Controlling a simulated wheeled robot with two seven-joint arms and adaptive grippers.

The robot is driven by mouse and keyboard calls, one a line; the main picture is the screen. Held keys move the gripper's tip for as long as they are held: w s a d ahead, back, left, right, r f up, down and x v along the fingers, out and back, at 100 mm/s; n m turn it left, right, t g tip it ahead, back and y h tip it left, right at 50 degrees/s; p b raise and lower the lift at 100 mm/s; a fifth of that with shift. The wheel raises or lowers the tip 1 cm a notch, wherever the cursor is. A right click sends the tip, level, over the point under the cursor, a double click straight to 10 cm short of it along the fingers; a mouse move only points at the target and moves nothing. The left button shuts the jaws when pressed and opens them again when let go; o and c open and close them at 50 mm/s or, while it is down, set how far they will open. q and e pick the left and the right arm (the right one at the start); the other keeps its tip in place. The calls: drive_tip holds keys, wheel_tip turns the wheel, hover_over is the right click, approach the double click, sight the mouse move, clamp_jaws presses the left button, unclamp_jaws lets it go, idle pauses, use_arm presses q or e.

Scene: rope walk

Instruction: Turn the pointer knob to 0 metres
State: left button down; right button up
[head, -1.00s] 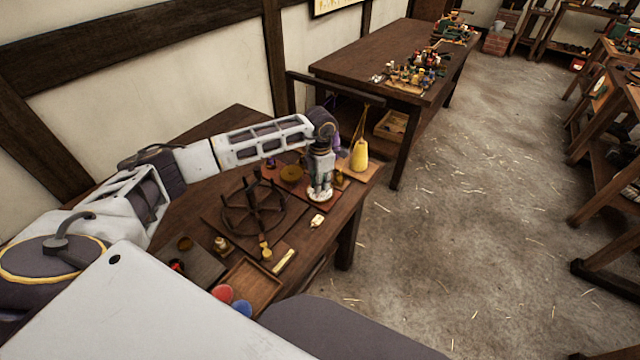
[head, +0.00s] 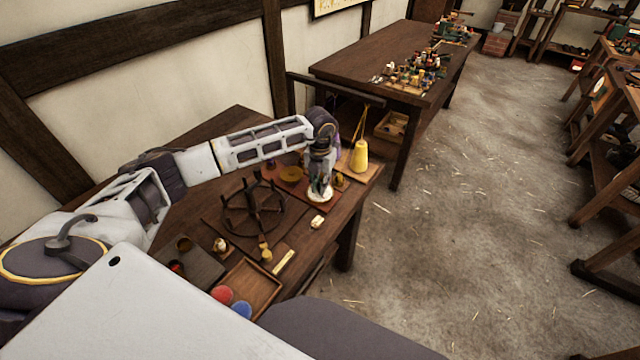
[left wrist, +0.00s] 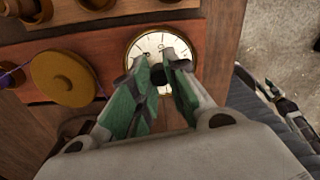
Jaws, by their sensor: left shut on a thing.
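The white dial (left wrist: 160,43) with a brass rim and dark marks lies face up on a reddish board; it also shows in the head view (head: 319,194). My left gripper (left wrist: 160,70) is over the dial, its green-padded fingers shut on a dark pointer knob (left wrist: 161,77) near the dial's centre. The fingers hide the lower part of the dial, and I cannot read where the pointer stands. In the head view my left gripper (head: 319,183) comes down onto the dial from above.
A yellow cone (head: 359,156) stands close behind the dial. A yellow round disc (left wrist: 64,77) sits on the board beside it. A dark spoked wheel (head: 252,208) and a wooden tray (head: 250,288) lie nearer. A small white piece (head: 317,222) lies near the table's edge.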

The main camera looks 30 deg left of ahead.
use_arm(q)
drive_tip(key=shift+w+r+n, duration=0.1)
drive_tip(key=shift+n, duration=0.3)
use_arm(e)
drive_tip(key=shift+s, duration=0.1)
use_arm(q)
drive_tip(key=c, duration=1.4)
unclamp_jaws()
drive_tip(key=shift+o, duration=0.2)
drive_tip(key=shift+r, duration=0.3)
wheel_tip(320, 180, up, 11)
drive_tip(key=shift+r, duration=0.15)
use_arm(e)
drive_tip(key=shift+s, duration=0.2)
